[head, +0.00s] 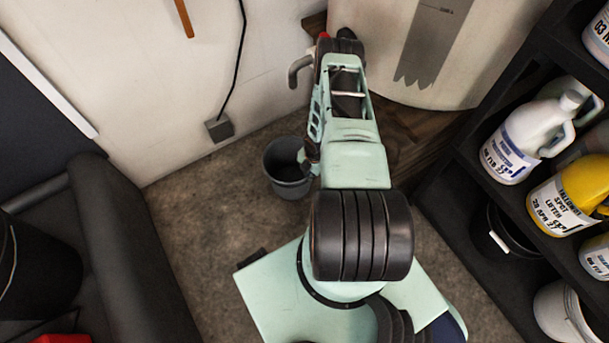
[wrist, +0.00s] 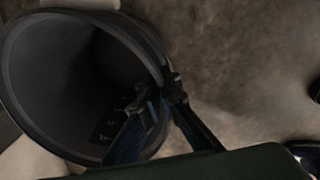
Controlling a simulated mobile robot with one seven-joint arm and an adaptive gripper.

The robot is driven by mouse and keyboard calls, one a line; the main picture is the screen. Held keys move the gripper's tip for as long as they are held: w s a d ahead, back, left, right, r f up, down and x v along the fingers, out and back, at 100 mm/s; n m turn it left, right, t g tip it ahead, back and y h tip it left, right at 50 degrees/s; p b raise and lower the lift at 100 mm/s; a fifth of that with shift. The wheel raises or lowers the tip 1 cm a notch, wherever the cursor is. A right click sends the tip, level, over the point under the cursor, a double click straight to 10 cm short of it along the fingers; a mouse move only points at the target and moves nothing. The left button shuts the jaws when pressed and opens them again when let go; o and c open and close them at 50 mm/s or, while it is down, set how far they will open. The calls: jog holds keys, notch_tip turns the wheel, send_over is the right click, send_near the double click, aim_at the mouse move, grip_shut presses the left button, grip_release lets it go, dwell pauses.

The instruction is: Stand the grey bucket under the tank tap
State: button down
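The grey bucket (head: 286,186) is upright, or nearly so, in the middle of the head view, just left of my forearm. It fills the left of the wrist view (wrist: 45,75), its inside dark and looking empty. My gripper (wrist: 160,97) straddles the bucket's rim, one finger inside and one outside, and looks shut on its wall. In the head view my arm mostly hides it. I cannot tell whether the bucket touches the floor. The grey curved tap (head: 296,72) shows beyond the bucket, beside the pale tank (head: 390,50); my arm hides their join.
A black shelf (head: 470,150) with several bottles stands at right. A dark padded piece (head: 110,240) stands at left. A grey box with a black cable (head: 219,130) is low on the white wall. Brown floor (head: 190,215) is clear left of the bucket.

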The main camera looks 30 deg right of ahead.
jog(key=shift+f, duration=0.45)
jog(key=shift+w, duration=0.15)
jog(key=shift+f+b, duration=0.2)
jog(key=shift+b, duration=0.1)
jog(key=c, duration=2.2)
grip_release()
jog(key=shift+o, duration=0.2)
jog(key=shift+r, duration=0.15)
notch_tip(320, 180, up, 12)
jog(key=s+p, duration=0.1)
jog(key=p, duration=0.3)
jog(key=shift+s+d, duration=0.15)
jog(key=shift+d, duration=0.05)
